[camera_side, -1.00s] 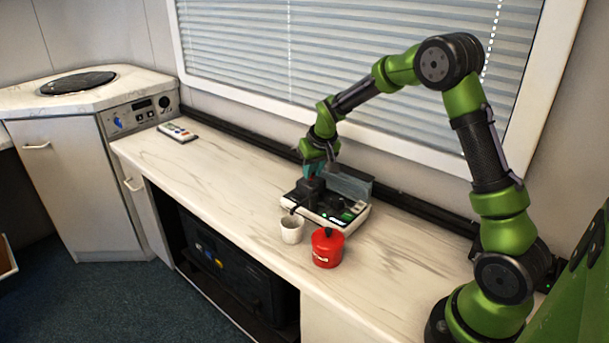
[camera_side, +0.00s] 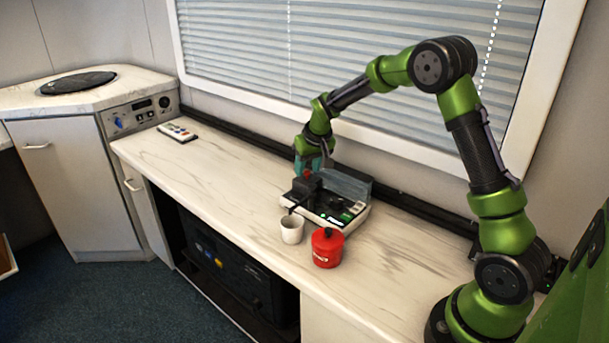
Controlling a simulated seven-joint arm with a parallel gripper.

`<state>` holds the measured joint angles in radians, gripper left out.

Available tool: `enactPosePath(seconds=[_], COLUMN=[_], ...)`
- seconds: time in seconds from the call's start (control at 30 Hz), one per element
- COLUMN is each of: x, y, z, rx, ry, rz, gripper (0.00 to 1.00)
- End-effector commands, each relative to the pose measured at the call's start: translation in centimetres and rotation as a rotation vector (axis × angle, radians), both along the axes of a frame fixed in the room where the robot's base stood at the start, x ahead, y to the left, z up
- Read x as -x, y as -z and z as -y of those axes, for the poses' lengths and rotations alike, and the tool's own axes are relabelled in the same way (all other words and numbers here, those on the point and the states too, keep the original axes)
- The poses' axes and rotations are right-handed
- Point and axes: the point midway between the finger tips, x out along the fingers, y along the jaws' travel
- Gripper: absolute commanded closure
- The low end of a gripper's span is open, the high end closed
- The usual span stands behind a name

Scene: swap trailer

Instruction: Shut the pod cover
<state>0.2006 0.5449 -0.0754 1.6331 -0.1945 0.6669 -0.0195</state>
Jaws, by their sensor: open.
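A small white and dark coffee machine (camera_side: 345,217) sits on the counter, with a green-lit panel at its front right. Its grey translucent cover (camera_side: 347,183) stands raised along the back; I take this for the pod cover. A dark block (camera_side: 306,187) rises at the machine's left side. My gripper (camera_side: 310,167) is open, behind and above that block, near the cover's left end. Its fingertips are partly hidden, and I cannot tell whether they touch the machine. A small red spot shows by the fingers.
A white cup (camera_side: 292,229) stands in front of the machine. The window blinds (camera_side: 350,60) are close behind my arm.

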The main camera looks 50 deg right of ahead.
Motion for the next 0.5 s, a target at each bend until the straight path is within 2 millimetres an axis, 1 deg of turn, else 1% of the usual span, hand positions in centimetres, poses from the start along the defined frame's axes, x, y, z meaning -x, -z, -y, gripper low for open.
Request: enactPosePath(seconds=[0.17, 0.5], x=[1.0, 3.9], y=[-2.7, -10.4], z=[-0.4, -1.7], rx=[0.001, 0.001], ry=[0.0, -0.002], rz=[0.005, 0.007], gripper=[0.56, 0.56])
